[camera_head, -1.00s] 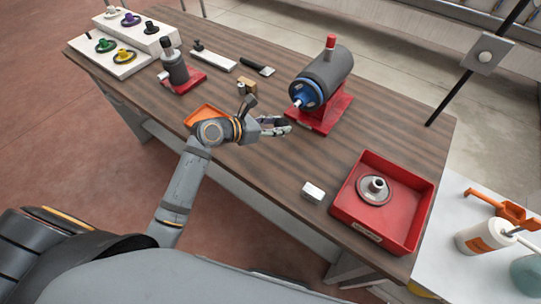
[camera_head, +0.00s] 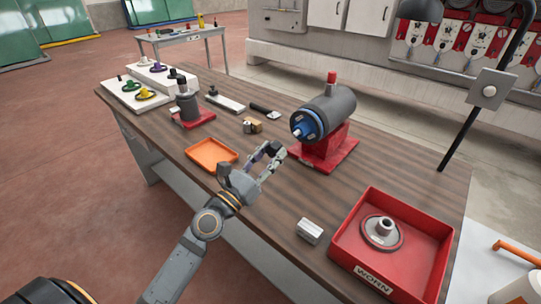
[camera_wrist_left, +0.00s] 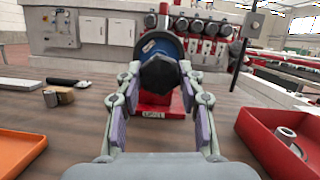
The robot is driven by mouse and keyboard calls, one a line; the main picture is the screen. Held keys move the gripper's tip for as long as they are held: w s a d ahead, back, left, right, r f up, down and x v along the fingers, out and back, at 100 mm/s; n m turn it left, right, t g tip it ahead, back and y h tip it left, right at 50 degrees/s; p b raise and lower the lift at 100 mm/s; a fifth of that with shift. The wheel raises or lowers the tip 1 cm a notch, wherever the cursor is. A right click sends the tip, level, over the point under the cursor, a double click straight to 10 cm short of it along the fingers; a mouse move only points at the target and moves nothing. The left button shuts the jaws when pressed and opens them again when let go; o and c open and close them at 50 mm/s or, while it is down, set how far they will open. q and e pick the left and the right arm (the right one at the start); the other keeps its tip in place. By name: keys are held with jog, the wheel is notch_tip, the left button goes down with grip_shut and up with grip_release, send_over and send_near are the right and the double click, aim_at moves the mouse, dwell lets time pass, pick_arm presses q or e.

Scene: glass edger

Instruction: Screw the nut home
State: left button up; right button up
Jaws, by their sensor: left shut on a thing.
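A grey motor (camera_head: 333,108) with a blue flange (camera_head: 304,125) on its left end sits on a red stand (camera_head: 325,150). My left gripper (camera_head: 274,150) is in front of and below the flange, pointing toward it. In the left wrist view, the two fingers are shut on a dark hexagonal nut (camera_wrist_left: 160,74). Behind the nut the blue flange (camera_wrist_left: 150,48) shows, with its middle hidden. I cannot tell whether the nut touches the spindle; in the head view the fingers look apart from the flange. My right gripper is not in view.
A red tray (camera_head: 352,262) marked WORN holds a grey wheel (camera_head: 382,232). A pale block (camera_head: 309,231) lies left of it. An orange tray (camera_head: 211,153), a small brass-coloured block (camera_head: 254,126) and a grey device on a red base (camera_head: 194,120) stand to the left.

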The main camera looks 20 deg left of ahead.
aim_at(294, 135)
pick_arm(q)
jog(key=shift+w+r, duration=0.1)
jog(key=shift+w, duration=0.3)
jog(key=shift+w+d+p, duration=0.1)
jog(key=shift+w+d, duration=0.2)
jog(key=shift+w, duration=0.5)
jog(key=shift+w+d+p, duration=0.1)
jog(key=shift+w+d, duration=0.2)
jog(key=shift+w, duration=0.45)
jog(key=shift+w+d+p, duration=0.1)
jog(key=shift+w+d, duration=0.2)
jog(key=shift+w, duration=0.5)
jog(key=shift+w+d, duration=0.25)
jog(key=shift+w, duration=0.4)
jog(key=shift+w+d, duration=0.25)
jog(key=shift+w, duration=0.35)
